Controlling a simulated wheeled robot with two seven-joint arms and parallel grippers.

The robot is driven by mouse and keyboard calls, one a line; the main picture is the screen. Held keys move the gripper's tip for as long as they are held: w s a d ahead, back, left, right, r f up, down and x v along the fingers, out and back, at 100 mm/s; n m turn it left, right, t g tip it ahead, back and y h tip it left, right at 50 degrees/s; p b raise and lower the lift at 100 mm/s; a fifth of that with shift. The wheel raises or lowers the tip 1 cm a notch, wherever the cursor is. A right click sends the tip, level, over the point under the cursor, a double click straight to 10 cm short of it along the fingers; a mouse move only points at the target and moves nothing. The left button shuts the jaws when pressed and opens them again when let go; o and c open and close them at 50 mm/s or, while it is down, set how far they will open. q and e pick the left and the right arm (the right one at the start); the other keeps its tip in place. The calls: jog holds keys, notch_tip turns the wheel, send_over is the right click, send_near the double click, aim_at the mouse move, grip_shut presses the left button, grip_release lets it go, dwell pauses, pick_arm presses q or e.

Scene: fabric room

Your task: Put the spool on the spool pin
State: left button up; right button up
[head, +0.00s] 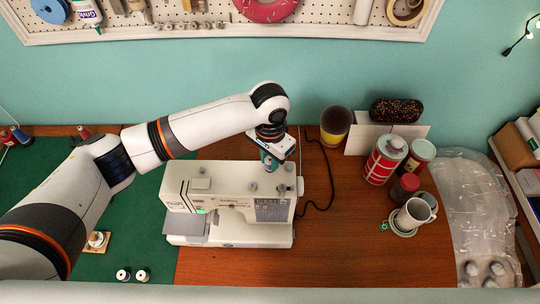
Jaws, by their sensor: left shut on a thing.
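The white sewing machine (228,178) stands on the wooden table, partly beside the green mat. My left gripper (272,158) reaches over the right end of its top from behind. It is shut on a small spool with a teal side (268,157), held at the machine's top; whether the spool touches the machine or sits around the pin I cannot tell. The spool pin cannot be made out clearly beneath the gripper. My right gripper is not in view.
Two spools (123,275) stand on the green mat (145,225) at the front. The table front right is clear.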

pick_arm(q)
jog(key=shift+f, duration=0.35)
dwell(0.3)
jog(key=o, duration=1)
jog(key=shift+r, duration=0.15)
jog(key=shift+r+b, duration=1.5)
jog(key=shift+r, duration=4.4)
jog(key=shift+s+f, duration=0.1)
